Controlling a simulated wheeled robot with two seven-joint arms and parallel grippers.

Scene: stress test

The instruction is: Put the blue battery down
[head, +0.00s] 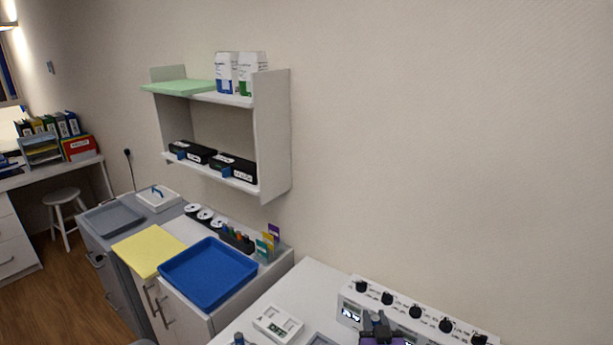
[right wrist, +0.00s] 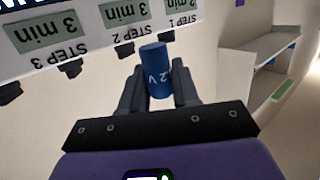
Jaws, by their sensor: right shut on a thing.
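The blue battery (right wrist: 156,72), with white lettering on its side, is between the fingers of my right gripper (right wrist: 155,85) in the right wrist view. The gripper is shut on it. In the head view my right gripper (head: 375,325) is at the bottom edge, in front of the white device with black knobs (head: 430,318); the battery cannot be made out clearly there. In the right wrist view the device's panel (right wrist: 90,38) appears upside down behind the battery, with "3 min" displays and STEP labels. My left gripper does not show.
A white table (head: 318,285) holds a small white holder (head: 278,323) left of my right gripper. Further left are a blue tray (head: 208,272), a yellow mat (head: 148,247) and a grey tray (head: 114,217). A wall shelf (head: 275,140) hangs above. Bare tabletop shows behind the holder.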

